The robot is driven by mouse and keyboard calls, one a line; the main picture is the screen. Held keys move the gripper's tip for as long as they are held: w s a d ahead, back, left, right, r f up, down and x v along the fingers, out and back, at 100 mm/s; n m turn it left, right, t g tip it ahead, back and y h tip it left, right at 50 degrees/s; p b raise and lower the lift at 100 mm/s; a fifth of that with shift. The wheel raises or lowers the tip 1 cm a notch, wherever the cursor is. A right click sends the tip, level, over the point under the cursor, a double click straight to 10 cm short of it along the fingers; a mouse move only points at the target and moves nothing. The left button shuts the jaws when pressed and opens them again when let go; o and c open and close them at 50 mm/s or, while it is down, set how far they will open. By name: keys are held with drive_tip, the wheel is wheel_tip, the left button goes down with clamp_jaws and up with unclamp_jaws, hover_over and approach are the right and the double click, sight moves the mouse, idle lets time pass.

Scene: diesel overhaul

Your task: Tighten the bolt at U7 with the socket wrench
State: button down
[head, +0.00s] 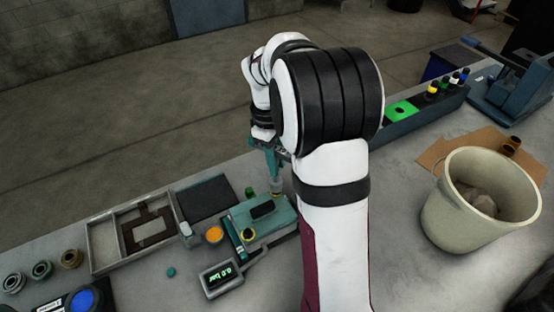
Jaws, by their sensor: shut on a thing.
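My gripper (270,160), with teal fingers, points down over the far edge of a teal engine block (268,222). It is shut on a slim upright tool, seemingly the socket wrench (276,186), whose lower end is at or just above the block's far side. I cannot tell whether it touches a bolt. My arm hides part of the gripper and the block's right side. The block has a dark oblong opening on top and a yellow-ringed round part at its front left. No U7 label or bolt head can be made out.
A gauge with a lit display (221,276) lies in front of the block. A grey divided tray (101,240) and a dark mat (206,197) lie left.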

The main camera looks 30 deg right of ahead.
drive_tip(key=shift+f, duration=0.65)
drive_tip(key=m, duration=0.3)
drive_tip(key=shift+m, duration=0.4)
drive_tip(key=m, duration=0.3)
drive_tip(key=shift+m+y, duration=0.4)
drive_tip(key=m, duration=0.8)
drive_tip(key=shift+w+y, duration=0.1)
drive_tip(key=shift+y, duration=0.3)
drive_tip(key=c, duration=1.4)
unclamp_jaws()
clamp_jaws()
